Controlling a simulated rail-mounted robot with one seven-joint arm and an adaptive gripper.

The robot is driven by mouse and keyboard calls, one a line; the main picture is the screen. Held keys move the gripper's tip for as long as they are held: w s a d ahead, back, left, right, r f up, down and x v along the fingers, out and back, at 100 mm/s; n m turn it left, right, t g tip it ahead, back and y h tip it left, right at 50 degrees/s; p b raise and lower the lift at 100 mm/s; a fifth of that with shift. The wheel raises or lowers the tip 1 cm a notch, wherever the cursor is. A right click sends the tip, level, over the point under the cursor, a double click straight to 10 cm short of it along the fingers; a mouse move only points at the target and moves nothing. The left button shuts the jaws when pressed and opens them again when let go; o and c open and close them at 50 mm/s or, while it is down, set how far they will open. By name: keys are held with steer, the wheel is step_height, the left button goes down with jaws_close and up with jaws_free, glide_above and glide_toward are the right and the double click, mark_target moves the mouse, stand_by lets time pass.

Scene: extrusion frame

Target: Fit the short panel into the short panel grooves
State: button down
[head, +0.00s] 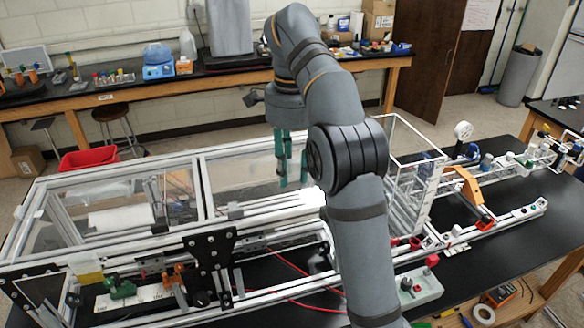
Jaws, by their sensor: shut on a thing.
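My gripper (288,178), with teal fingers, points down over the middle of the extrusion frame (203,190). It is shut on a thin clear sheet, which I take to be the short panel; its edges are hard to make out against the clear panes behind. My own arm hides the area right of the fingers, including part of the frame. The short panel grooves cannot be made out clearly, and I cannot tell whether the panel touches them.
A clear-sided open box frame (415,165) stands right of my arm. Green (121,289) and orange (175,276) clamps sit at the frame's front left. Fittings line the black table (500,240) on the right. A red bin (88,159) stands behind.

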mark_target(291, 210)
steer(key=shift+f+b, duration=0.75)
steer(key=shift+f, duration=0.45)
step_height(291, 210, down, 12)
steer(key=b, duration=1)
steer(key=shift+f+b, duration=0.15)
steer(key=shift+b, duration=0.15)
stand_by(4.5)
steer(key=c, duration=1.3)
jaws_free()
steer(key=shift+s, duration=0.1)
